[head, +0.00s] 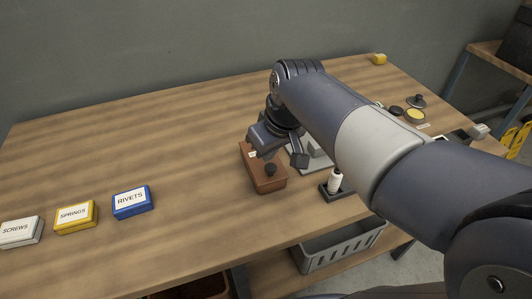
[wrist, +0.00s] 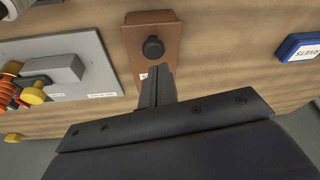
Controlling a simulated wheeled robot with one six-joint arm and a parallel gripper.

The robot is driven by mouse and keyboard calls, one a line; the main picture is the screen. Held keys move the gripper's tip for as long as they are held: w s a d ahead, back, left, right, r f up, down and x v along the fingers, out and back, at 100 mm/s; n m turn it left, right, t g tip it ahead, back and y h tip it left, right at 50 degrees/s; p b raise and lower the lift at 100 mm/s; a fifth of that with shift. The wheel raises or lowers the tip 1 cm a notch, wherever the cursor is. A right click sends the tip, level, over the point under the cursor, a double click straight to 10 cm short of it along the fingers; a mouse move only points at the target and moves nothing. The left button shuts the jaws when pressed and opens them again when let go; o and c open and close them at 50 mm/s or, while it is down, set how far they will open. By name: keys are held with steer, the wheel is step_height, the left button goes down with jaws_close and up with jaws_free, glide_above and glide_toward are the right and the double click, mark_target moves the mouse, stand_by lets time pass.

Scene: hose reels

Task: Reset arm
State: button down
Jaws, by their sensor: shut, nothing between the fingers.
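My arm reaches in from the right in the head view, bent down over the table. My gripper (wrist: 157,72) is shut and empty in the wrist view. In the head view its end hangs over a brown box (head: 268,185) with a black knob on top. The box also shows in the wrist view (wrist: 135,50), with its black knob (wrist: 153,48) just beyond the fingertips. The fingertips lie over the white label end of the box; I cannot tell whether they touch it.
Boxes marked SCREWS (head: 20,232), SPRINGS (head: 75,217) and RIVETS (head: 132,202) stand at left. A grey plate (wrist: 90,97) with fittings lies beside the brown box. A grey basket (head: 340,248) sits below the table's front edge. The table's back left (head: 130,120) is clear.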

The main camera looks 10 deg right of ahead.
steer(key=v, duration=0.7)
steer(key=shift+r+p, duration=0.35)
steer(key=shift+r, duration=0.1)
steer(key=b+x, duration=0.1)
steer(key=x, duration=0.8)
steer(key=shift+w+f, duration=0.1)
steer(key=shift+f, duration=0.2)
